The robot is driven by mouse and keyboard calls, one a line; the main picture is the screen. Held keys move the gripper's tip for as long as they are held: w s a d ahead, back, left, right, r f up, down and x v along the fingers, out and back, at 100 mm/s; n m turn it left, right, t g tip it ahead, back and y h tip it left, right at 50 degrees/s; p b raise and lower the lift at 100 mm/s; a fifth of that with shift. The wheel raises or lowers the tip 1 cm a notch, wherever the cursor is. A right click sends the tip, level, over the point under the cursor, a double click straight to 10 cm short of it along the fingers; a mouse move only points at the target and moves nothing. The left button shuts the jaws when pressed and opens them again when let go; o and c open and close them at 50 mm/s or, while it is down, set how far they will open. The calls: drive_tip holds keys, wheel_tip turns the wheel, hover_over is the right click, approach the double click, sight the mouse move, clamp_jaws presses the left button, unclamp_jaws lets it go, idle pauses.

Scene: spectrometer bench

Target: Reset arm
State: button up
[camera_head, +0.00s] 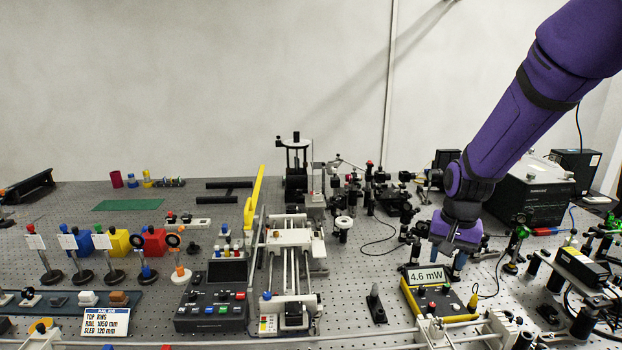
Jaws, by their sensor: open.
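My purple arm reaches in from the upper right over the bench. My gripper (448,262) points down above the right-middle of the bench. It hangs just behind a yellow-edged meter (436,298) whose display reads 4.6 mW. The fingertips are small here and partly hidden behind the display. I see nothing held between them. I cannot tell how far the tips are from the bench surface.
Optical posts (380,180) crowd the bench behind my gripper. A black box (536,195) stands right of my arm. A white rail stage (290,262) and a control box (212,300) are left. Bare perforated bench (365,260) lies left of the gripper.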

drive_tip(key=s+r+n+t, duration=0.2)
drive_tip(key=s+r+n, duration=0.1)
drive_tip(key=s+r, duration=0.85)
drive_tip(key=s+a+r+n+t, duration=0.1)
drive_tip(key=s+r+n+t, duration=0.1)
drive_tip(key=s+r, duration=0.6)
drive_tip(key=s, duration=0.4)
drive_tip(key=shift+s+r+t, duration=0.25)
drive_tip(key=shift+s+t, duration=0.05)
